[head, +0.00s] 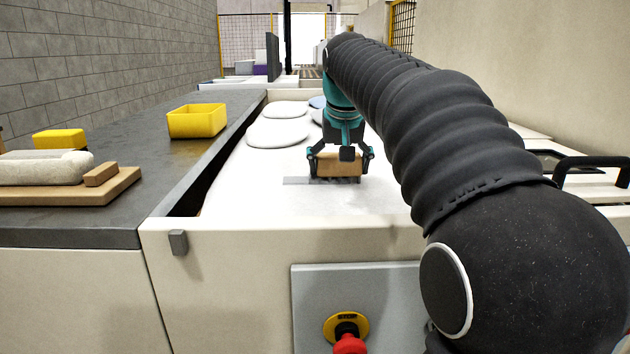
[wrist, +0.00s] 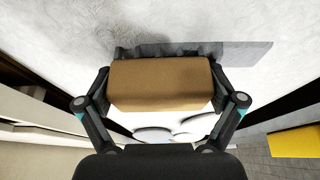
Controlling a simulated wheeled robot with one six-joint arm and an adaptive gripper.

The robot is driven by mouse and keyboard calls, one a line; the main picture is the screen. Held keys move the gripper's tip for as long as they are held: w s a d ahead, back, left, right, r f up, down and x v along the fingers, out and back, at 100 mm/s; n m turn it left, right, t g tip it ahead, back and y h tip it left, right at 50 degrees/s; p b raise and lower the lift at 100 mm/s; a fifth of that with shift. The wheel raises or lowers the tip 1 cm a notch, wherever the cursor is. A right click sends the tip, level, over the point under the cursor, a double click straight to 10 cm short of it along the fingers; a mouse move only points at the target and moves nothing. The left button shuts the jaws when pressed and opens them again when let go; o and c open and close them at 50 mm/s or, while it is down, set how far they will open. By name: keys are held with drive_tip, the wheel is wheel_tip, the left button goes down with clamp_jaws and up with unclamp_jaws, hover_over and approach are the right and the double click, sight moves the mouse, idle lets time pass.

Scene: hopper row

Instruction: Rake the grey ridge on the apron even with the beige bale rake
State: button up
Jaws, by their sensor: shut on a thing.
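My gripper (head: 340,160) is shut on the beige bale rake (head: 338,166), a tan block with rounded edges, held by its two ends low over the white apron (head: 260,196). The rake also fills the middle of the wrist view (wrist: 160,84), between the fingers. The grey ridge (wrist: 180,49) shows at the rake's far edge there as a dark, rough band. It continues to the right as a smooth, flat grey strip (wrist: 246,52). In the head view the flat strip (head: 296,181) lies left of the rake. The rake hides part of the ridge; I cannot tell whether they touch.
Several pale flat discs (head: 277,133) lie behind the gripper. A dark counter (head: 150,170) on the left holds yellow bins (head: 197,121) and a wooden board (head: 110,192) with a pale roll. A black handle (head: 590,162) stands at right. The apron's front is clear.

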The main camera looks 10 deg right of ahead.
sight(358, 157)
drive_tip(key=shift+d, duration=0.3)
drive_tip(key=shift+s+d, duration=0.2)
drive_tip(key=shift+d, duration=0.55)
drive_tip(key=shift+s+d, duration=0.15)
drive_tip(key=shift+d, duration=0.55)
drive_tip(key=shift+f, duration=0.1)
drive_tip(key=shift+w+a, duration=0.25)
drive_tip(key=shift+a, duration=0.9)
drive_tip(key=shift+w+a, duration=0.25)
drive_tip(key=shift+a, duration=0.85)
drive_tip(key=shift+a, duration=0.1)
drive_tip(key=shift+w+a, duration=0.2)
drive_tip(key=shift+a, duration=0.85)
drive_tip(key=shift+w+a, duration=0.2)
drive_tip(key=shift+a, duration=0.85)
